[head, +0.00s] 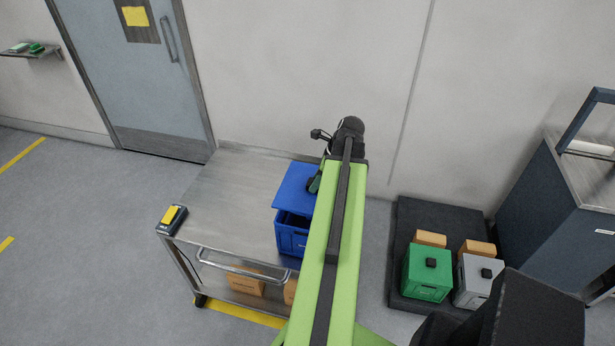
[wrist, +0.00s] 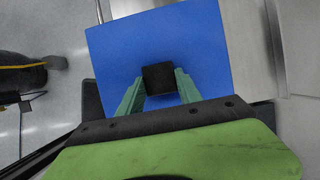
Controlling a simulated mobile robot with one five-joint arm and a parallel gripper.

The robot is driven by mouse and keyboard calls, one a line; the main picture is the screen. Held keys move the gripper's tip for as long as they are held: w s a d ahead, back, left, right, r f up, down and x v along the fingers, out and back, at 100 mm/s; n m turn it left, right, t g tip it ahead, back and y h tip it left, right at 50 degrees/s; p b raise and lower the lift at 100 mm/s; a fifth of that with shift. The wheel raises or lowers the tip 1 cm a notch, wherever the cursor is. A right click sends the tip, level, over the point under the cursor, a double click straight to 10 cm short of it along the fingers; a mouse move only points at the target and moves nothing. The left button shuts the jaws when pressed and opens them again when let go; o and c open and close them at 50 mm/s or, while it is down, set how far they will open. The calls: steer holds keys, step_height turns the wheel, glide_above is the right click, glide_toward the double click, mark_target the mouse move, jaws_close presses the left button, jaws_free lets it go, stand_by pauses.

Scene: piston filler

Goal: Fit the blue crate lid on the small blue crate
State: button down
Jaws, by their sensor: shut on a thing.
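The small blue crate (head: 291,237) stands on the right part of a steel cart, partly hidden by my green arm. The blue crate lid (head: 293,185) is above the crate and toward its far side; a dark gap shows between them at the front. In the wrist view the lid (wrist: 165,45) fills the middle, with a black knob (wrist: 158,78) on it. My gripper (wrist: 158,85) is shut on this knob, one finger on each side. It also shows in the head view (head: 315,183). The crate is hidden under the lid in the wrist view.
The steel cart (head: 220,195) has a clear left top, with a black and yellow device (head: 172,218) at its front left corner. Green (head: 427,272) and grey (head: 478,280) lidded crates stand on a dark platform at right. A wall is behind.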

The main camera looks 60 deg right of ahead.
steer(key=shift+w+f+b, duration=0.1)
steer(key=shift+f+b, duration=2.55)
steer(key=shift+f, duration=0.1)
steer(key=shift+f+b, duration=0.65)
steer(key=shift+b, duration=0.1)
steer(key=shift+f+b, duration=0.35)
